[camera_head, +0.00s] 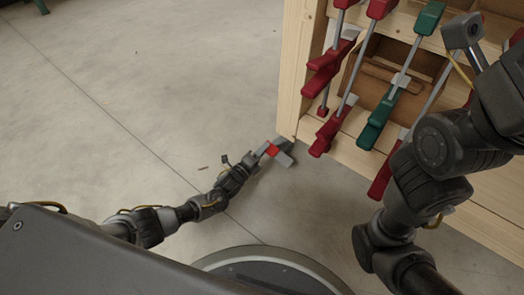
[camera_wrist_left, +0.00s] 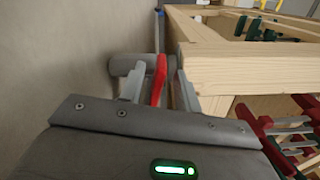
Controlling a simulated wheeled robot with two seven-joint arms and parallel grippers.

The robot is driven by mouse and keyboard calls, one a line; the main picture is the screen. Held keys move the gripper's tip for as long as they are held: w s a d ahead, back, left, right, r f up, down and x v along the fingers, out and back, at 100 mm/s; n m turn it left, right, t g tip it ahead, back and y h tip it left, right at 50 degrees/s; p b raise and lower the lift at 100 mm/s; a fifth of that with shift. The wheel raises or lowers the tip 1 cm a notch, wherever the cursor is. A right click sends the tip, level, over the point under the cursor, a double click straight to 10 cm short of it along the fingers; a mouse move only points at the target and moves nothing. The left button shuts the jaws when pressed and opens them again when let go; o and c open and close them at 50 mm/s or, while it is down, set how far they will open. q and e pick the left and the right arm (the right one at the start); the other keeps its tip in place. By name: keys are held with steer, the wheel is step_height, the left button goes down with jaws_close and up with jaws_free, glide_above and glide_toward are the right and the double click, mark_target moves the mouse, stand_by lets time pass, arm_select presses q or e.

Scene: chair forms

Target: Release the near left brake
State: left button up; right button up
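The near left brake is a red lever (camera_wrist_left: 159,78) at the foot of the wooden cart's near left corner post, beside a grey caster (camera_wrist_left: 124,66). In the head view the red lever (camera_head: 272,150) shows small at that corner. My left gripper (camera_head: 277,153) is low at the corner. In the left wrist view my left gripper's (camera_wrist_left: 160,90) two grey fingers stand apart, one on each side of the red lever. It looks open around the lever; contact with either finger is unclear. My right gripper is out of view; only its arm shows.
The wooden cart (camera_head: 290,75) stands at the upper right, with red clamps (camera_head: 332,130) and green clamps (camera_head: 377,125) hanging on its side. My right arm passes close in front of it. The concrete floor (camera_head: 130,80) to the left is mostly clear.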

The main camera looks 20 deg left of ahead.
arm_select(q)
steer(key=shift+s, duration=0.1)
steer(key=shift+s+a+r+p, duration=0.1)
steer(key=shift+s+a+p, duration=0.1)
steer(key=shift+s+p, duration=0.15)
steer(key=p+v, duration=0.4)
steer(key=v, duration=0.4)
steer(key=shift+s+a+p, duration=0.1)
steer(key=shift+s+p, duration=0.2)
steer(key=shift+s+a, duration=0.15)
steer(key=shift+s, duration=0.2)
steer(key=shift+s+a, duration=0.1)
steer(key=shift+s, duration=0.15)
